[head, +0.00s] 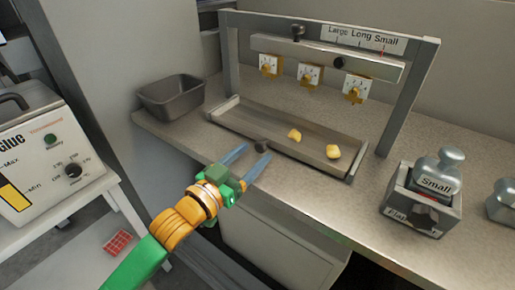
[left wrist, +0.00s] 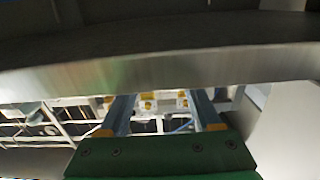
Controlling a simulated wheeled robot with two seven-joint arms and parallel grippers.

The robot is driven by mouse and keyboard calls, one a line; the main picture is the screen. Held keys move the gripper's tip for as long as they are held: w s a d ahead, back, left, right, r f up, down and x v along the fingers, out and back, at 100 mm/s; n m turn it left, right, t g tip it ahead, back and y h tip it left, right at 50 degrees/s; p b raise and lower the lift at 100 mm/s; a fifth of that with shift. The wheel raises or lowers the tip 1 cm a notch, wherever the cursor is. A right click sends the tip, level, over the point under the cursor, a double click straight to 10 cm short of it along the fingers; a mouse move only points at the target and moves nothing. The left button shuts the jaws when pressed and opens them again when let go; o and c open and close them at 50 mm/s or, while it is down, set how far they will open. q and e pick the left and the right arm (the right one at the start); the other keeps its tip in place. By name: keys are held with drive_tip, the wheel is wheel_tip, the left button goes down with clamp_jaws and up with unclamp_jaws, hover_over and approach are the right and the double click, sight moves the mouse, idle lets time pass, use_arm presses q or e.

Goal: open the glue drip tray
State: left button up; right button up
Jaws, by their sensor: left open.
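The glue drip tray (head: 315,159) is a long, shallow grey tray on the counter under the nozzle rail. Two yellow blobs (head: 333,152) lie in it. A dark round knob (head: 262,146) shows at its front side, toward the left. My left gripper (head: 248,160) is open and empty, with its two blue fingers pointing toward the knob from the front; I cannot tell whether they touch anything. In the left wrist view, the open fingers (left wrist: 162,98) reach up to a pale metal edge that hides what lies beyond. My right gripper is not in view.
A rail with several nozzles (head: 309,75) stands over the tray between two posts. A dark empty bin (head: 171,97) is at left. A weight marked Small (head: 435,182) sits in a holder (head: 407,205) at right. A glue unit (head: 45,150) stands far left.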

use_arm(q)
drive_tip(key=shift+x, duration=1.15)
drive_tip(key=shift+s+a, duration=0.1)
drive_tip(key=shift+c, duration=0.6)
clamp_jaws()
